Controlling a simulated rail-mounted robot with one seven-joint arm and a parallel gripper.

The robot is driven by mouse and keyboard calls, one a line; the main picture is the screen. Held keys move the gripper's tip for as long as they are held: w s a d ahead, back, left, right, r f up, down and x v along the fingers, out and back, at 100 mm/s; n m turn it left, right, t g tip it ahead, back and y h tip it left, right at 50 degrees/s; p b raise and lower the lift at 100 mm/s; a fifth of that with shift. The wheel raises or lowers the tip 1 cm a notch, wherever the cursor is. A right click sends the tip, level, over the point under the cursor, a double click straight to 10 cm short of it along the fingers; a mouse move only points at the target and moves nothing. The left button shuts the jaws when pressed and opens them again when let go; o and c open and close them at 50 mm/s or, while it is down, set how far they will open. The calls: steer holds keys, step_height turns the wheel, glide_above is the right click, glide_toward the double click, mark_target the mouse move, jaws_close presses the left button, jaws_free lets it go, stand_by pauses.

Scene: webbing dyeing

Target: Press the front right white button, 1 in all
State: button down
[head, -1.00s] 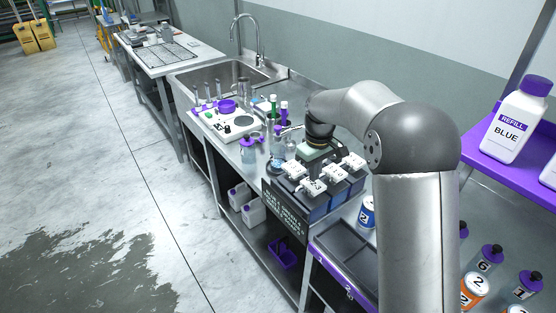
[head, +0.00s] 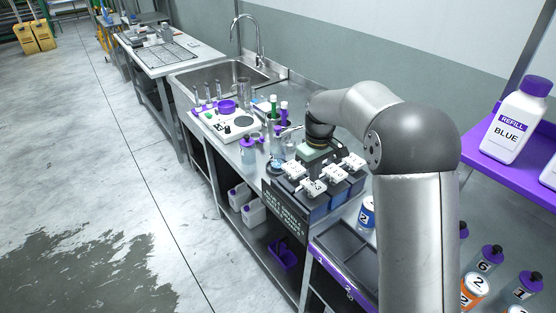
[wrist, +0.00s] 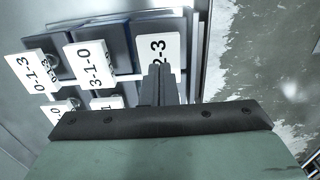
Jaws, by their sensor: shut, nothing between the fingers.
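Several white labelled button plates sit on dark blue tanks (head: 318,208) on the bench. The front right white button (head: 314,186) is the plate nearest the bench's front edge in the right-hand row. In the wrist view it is the plate (wrist: 147,48) whose label ends in 2-3. My gripper (wrist: 158,68) is shut and empty. Its fingertips overlap the lower right part of that plate in the wrist view; I cannot tell whether they touch it. In the head view my gripper (head: 316,156) is over the plates, and its fingertips are hidden.
Neighbouring plates, 3-1-0 (wrist: 91,62) and 0-1-3 (wrist: 43,72), stand close by in the same row. A blue-labelled can (head: 367,213) and a dark tray (head: 345,248) are to the right.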

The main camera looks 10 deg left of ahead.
mark_target(313, 184)
steer(key=shift+f, duration=0.1)
stand_by(0.6)
steer(key=shift+f+b, duration=1.05)
steer(key=shift+f, duration=0.5)
steer(key=shift+r, duration=0.1)
steer(key=shift+r+p, duration=1.1)
steer(key=shift+r, duration=0.45)
steer(key=shift+r, duration=0.1)
step_height(313, 184, up, 6)
steer(key=p, duration=0.4)
